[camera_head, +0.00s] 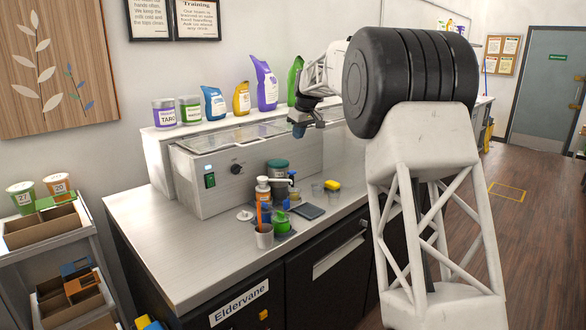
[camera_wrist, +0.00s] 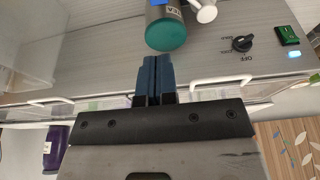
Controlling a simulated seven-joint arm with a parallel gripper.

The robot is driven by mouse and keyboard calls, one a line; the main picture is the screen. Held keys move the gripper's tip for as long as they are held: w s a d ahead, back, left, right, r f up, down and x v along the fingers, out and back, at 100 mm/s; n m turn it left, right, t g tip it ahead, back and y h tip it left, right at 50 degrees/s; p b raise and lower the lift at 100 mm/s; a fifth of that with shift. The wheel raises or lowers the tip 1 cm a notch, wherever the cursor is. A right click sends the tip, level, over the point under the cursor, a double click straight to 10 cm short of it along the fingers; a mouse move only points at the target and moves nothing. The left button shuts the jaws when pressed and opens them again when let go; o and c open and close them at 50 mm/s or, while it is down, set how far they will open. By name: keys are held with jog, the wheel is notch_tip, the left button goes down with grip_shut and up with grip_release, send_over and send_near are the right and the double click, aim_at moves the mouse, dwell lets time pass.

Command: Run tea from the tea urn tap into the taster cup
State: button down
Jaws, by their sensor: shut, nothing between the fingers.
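In the wrist view my gripper's blue fingers (camera_wrist: 152,78) are together and empty, close to the lid in the picture. Small clear cups (camera_head: 317,191) stand right of the urn; I cannot tell which is the taster cup.
A yellow sponge (camera_head: 332,185) lies at right. The counter's left part (camera_head: 165,240) is clear.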

jog(key=shift+f, duration=0.1)
send_near(291, 171)
jog(key=x, duration=0.5)
jog(key=shift+f, duration=0.15)
jog(key=shift+x, duration=0.9)
jog(key=shift+s, duration=0.1)
